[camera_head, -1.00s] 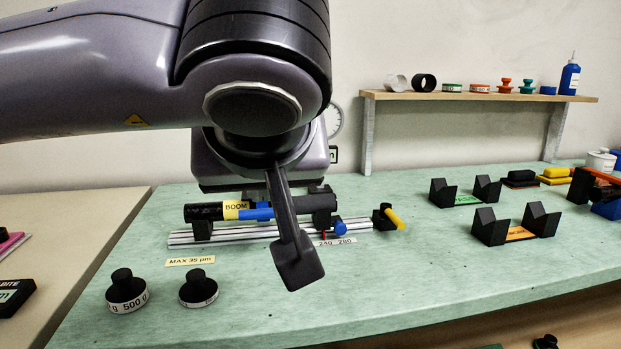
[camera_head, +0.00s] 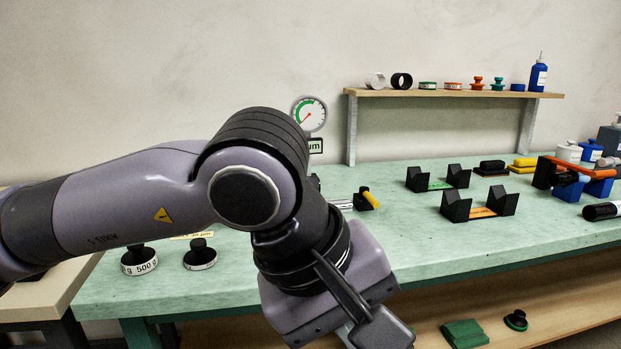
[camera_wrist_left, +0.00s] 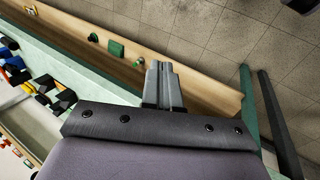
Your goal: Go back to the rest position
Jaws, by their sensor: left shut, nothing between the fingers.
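My left arm comes in from the left in the head view and bends down in front of the green table's front edge. In that view its fingers are hidden behind the wrist or below the frame. In the left wrist view my left gripper (camera_wrist_left: 163,84) is shut and empty, its two fingers side by side above the wooden lower shelf (camera_wrist_left: 195,82). It touches nothing that I can see. My right gripper is not in either view.
The green table (camera_head: 330,255) carries two weights (camera_head: 139,260) and black V-block stands (camera_head: 480,205). Most of the boom rig is hidden behind my arm. A gauge (camera_head: 309,113) and a wall shelf (camera_head: 450,93) stand behind. A green block (camera_head: 464,333) lies on the lower shelf.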

